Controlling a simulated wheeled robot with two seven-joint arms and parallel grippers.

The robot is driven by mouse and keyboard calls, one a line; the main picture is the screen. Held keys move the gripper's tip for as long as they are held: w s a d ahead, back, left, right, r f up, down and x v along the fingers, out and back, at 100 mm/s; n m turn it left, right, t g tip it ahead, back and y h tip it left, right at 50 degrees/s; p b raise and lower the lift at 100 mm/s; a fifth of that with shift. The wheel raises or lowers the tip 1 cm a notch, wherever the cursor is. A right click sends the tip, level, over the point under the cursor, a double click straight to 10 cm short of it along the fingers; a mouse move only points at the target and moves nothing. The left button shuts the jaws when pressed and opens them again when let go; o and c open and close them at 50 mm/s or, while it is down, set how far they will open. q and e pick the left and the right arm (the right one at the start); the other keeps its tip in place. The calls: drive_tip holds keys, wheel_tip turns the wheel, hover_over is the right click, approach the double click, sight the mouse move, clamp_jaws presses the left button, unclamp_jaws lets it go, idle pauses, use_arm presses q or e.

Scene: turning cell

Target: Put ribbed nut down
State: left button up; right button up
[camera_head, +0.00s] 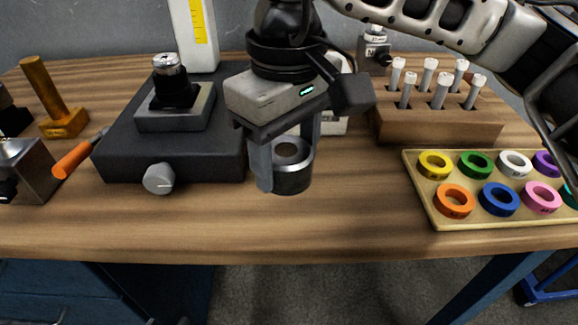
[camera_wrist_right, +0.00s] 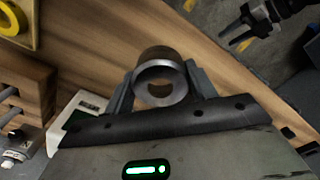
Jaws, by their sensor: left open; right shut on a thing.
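The ribbed nut (camera_head: 293,182) is a dark grey metal ring with a round hole through it. My right gripper (camera_head: 287,163) is shut on it, one finger on each side, over the middle of the wooden bench (camera_head: 345,215). I cannot tell whether its underside touches the bench. In the right wrist view the nut (camera_wrist_right: 160,72) sits between the fingers with its hole facing the camera. My left gripper (camera_wrist_right: 229,38) shows only in the right wrist view, at the top right, open and empty, away from the nut.
A dark instrument base (camera_head: 195,160) with a grey knob stands just left of the nut. A wooden rack (camera_head: 440,125) with white-capped tubes and a tray (camera_head: 432,210) of coloured rings are right. An orange-handled tool (camera_head: 73,159) lies left. The bench's front middle is clear.

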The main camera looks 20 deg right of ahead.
sight(293, 143)
drive_tip(key=shift+w+d+f, duration=0.3)
drive_tip(key=shift+w+f, duration=0.15)
drive_tip(key=shift+f, duration=0.2)
drive_tip(key=shift+w+d+f, duration=0.3)
drive_tip(key=shift+w+f, duration=0.1)
drive_tip(key=shift+f, duration=0.2)
drive_tip(key=shift+w+f, duration=0.1)
drive_tip(key=shift+f, duration=1.5)
drive_tip(key=shift+f+b, duration=0.25)
drive_tip(key=shift+b, duration=0.1)
drive_tip(key=o, duration=1.1)
drive_tip(key=shift+c, duration=0.2)
drive_tip(key=shift+r, duration=0.1)
wheel_tip(293, 143, up, 12)
drive_tip(key=shift+r+p, duration=0.15)
drive_tip(key=shift+p, duration=0.5)
